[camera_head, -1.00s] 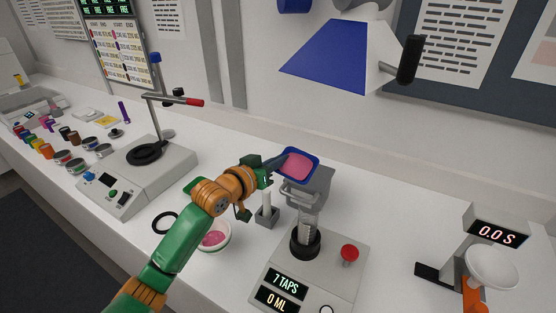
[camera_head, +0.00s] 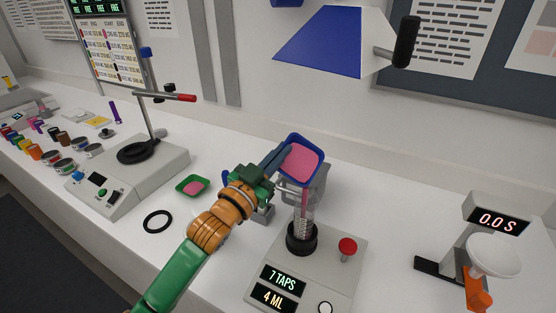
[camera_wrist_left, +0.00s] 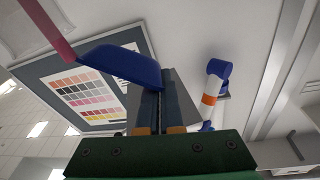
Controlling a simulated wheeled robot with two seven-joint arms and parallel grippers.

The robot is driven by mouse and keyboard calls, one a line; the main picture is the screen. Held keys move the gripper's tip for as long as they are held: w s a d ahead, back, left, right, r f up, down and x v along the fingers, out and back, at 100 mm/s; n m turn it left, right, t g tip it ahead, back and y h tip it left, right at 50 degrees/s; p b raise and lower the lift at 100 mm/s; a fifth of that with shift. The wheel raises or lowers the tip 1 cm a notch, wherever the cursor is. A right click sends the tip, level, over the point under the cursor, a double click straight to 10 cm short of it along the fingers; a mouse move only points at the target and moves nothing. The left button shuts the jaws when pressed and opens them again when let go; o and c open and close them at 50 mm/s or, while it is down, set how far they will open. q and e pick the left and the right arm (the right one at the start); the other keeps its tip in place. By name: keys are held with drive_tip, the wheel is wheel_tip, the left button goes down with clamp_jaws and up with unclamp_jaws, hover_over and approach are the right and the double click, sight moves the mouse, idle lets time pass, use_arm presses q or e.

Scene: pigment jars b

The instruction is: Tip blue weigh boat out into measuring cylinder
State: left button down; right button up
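The blue weigh boat (camera_head: 322,160) is steeply tilted over the measuring cylinder (camera_head: 304,222), with pink powder (camera_head: 302,163) still in it. A thin pink stream runs from its lower edge down towards the cylinder. My left gripper (camera_head: 277,160) is shut on the boat's left edge. In the left wrist view the fingers (camera_wrist_left: 160,110) are together at the blue boat (camera_wrist_left: 122,65), and the pink stream (camera_wrist_left: 48,28) leaves its far side. The cylinder stands upright in a black collar on the tapping device (camera_head: 330,265), which reads 7 TAPS and 4 ML. My right gripper is not seen.
A green boat (camera_head: 193,183) with pink powder and a black ring (camera_head: 158,222) lie left of my arm. A grey stand device (camera_head: 130,170) is further left. A timer reading 0.0 S (camera_head: 497,222) and white bowl (camera_head: 494,255) stand at right.

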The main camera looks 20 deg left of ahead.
use_arm(q)
drive_tip(key=m+b, duration=0.1)
drive_tip(key=s+d+m+t+h+b, duration=0.1)
drive_tip(key=shift+s+r+m+t, duration=0.1)
drive_tip(key=shift+r+m+t, duration=0.2)
drive_tip(key=shift+r+m, duration=0.1)
drive_tip(key=s+d+m+g+h+b, duration=0.1)
drive_tip(key=s+d+m+h+b, duration=0.4)
drive_tip(key=m+h+b, duration=0.5)
drive_tip(key=shift+r+m+h+b, duration=0.4)
drive_tip(key=shift+m+h, duration=1)
drive_tip(key=shift+m, duration=2.2)
drive_tip(key=shift+s, duration=0.1)
